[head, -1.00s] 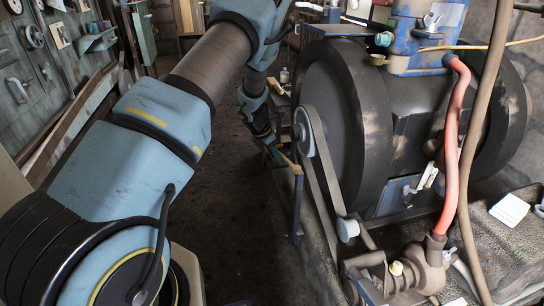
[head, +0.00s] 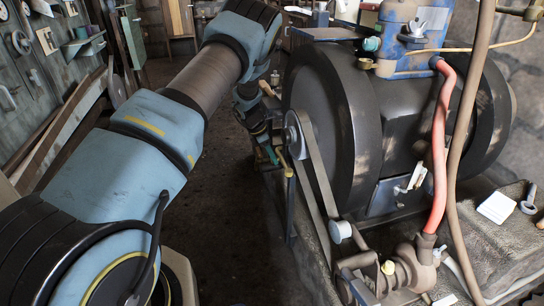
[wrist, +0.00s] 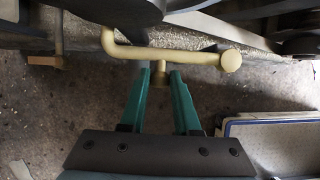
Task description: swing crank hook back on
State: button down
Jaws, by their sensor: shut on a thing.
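The crank hook (wrist: 175,55) is a pale yellow bar, bent at its left end with a round knob at its right end. In the wrist view it lies across the top middle. My gripper (wrist: 160,82) has green fingers shut on a short stub below the bar's middle; the fingertips partly hide the stub. In the head view the hook (head: 282,160) is a small yellow piece beside the pulley (head: 295,134), and my gripper (head: 270,156) is just left of it. Whether the hook is seated on anything is not clear.
The dark engine flywheel (head: 325,110) stands close on the right, with a belt (head: 318,170) running down from the pulley. The floor (head: 225,200) left of the engine is clear. A pale-rimmed tray (wrist: 265,120) is at the lower right in the wrist view.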

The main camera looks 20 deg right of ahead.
jog(key=shift+d, duration=0.2)
jog(key=c, duration=0.6)
grip_release()
jog(key=shift+a, duration=0.1)
jog(key=v, duration=1)
jog(key=shift+a+r+p, duration=0.2)
jog(key=shift+r+p, duration=0.15)
